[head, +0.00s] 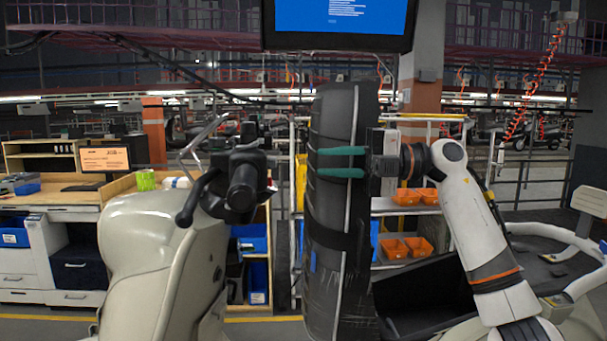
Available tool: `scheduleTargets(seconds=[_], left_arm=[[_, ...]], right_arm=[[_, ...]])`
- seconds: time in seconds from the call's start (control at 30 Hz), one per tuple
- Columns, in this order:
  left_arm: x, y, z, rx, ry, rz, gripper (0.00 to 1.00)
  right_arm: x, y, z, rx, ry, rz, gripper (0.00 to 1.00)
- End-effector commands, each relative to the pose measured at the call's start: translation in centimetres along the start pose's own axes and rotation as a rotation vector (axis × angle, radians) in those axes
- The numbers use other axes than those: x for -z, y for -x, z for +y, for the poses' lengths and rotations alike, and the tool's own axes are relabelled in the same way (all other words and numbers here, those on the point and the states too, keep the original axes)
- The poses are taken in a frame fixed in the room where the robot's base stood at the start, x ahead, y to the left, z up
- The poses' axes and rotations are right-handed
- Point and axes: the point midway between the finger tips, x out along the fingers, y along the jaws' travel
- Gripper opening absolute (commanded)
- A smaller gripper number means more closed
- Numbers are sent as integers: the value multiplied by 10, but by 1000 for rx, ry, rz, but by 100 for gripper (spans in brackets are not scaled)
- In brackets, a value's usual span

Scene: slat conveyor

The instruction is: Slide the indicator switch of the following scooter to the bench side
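A cream scooter (150,240) stands at the left front. Its dark handlebar (242,190) has a grip end facing me and a brake lever reaching down to the left. The indicator switch is too small to make out on the dark controls. My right gripper (340,162) comes in from the right, with its two teal fingers pointing left, apart and one above the other. Its fingers lie in front of a tall black upright piece (338,225), like a tyre or seat; I cannot tell whether they touch it. The fingertips are right of the handlebar. My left gripper is not in view.
The wooden bench (60,197) with a monitor (104,160) is at the left, behind the scooter. A shelf with orange bins (408,248) stands behind the black piece. Pale tubing (565,235) fills the right edge. A screen (340,18) hangs overhead.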

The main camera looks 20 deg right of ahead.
Motion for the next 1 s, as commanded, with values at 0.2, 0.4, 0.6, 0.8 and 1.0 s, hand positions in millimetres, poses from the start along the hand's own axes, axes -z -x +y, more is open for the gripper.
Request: scheduleTargets(seconds=[0.2,0.4,0.6,0.8,1.0], left_arm=[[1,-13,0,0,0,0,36],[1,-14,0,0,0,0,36],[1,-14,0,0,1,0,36],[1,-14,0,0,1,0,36],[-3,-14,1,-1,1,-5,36]], right_arm=[[1,34,2,0,0,2,24],[1,44,0,1,0,0,24],[1,44,0,0,0,0,24],[1,44,0,0,0,0,24],[1,44,0,0,0,0,24]])
